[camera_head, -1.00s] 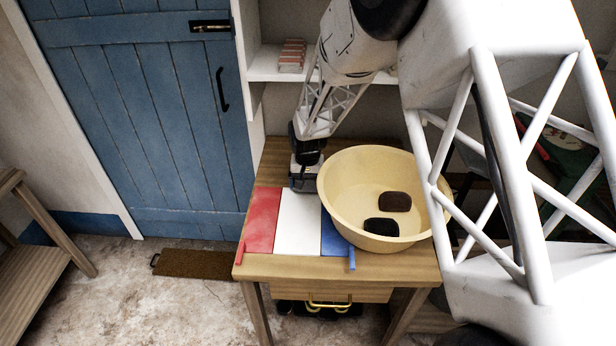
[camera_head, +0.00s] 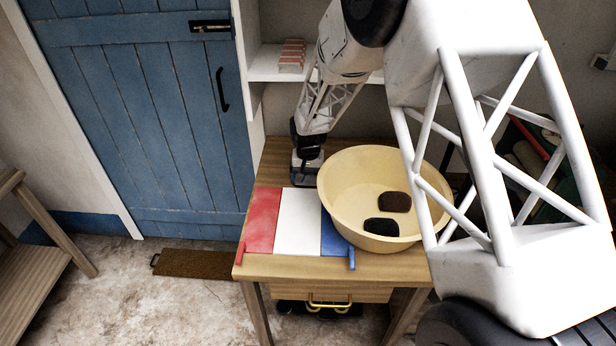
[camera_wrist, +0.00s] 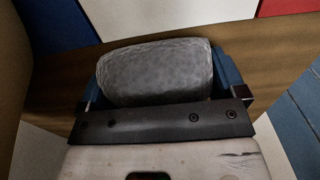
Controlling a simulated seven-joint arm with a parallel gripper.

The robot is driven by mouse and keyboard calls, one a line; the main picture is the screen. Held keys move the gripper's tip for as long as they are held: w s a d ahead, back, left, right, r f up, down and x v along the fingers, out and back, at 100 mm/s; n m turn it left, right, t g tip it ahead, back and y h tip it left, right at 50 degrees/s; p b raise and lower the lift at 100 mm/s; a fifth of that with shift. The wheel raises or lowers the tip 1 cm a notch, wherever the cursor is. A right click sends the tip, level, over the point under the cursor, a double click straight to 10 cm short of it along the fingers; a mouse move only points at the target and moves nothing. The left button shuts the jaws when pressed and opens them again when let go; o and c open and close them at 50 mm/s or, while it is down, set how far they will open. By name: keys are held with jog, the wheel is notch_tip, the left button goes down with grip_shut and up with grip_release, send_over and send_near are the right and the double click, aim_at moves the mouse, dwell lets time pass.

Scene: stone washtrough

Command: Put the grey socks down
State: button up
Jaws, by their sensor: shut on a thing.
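A smooth, rounded bundle of grey socks (camera_wrist: 155,72) sits between the blue fingers of my gripper (camera_wrist: 160,82) in the wrist view. My gripper is shut on it, with a finger at each end. In the head view my gripper (camera_head: 307,172) is low over the back left of the wooden table (camera_head: 285,266), left of the cream basin (camera_head: 343,222) and behind the coloured panels. The socks cannot be made out clearly there. Bare table wood shows beyond the socks in the wrist view; I cannot tell whether they touch it.
Red (camera_head: 262,220), white (camera_head: 298,222) and blue (camera_head: 335,238) panels lie side by side in front of my gripper. A brown bundle (camera_head: 397,202) and a black bundle (camera_head: 381,227) lie in the basin. A blue door (camera_head: 150,130) stands left, shelves (camera_head: 268,68) behind.

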jog(key=shift+f, duration=0.15)
jog(key=o, duration=0.6)
jog(key=shift+o, duration=0.2)
jog(key=shift+r, duration=3.9)
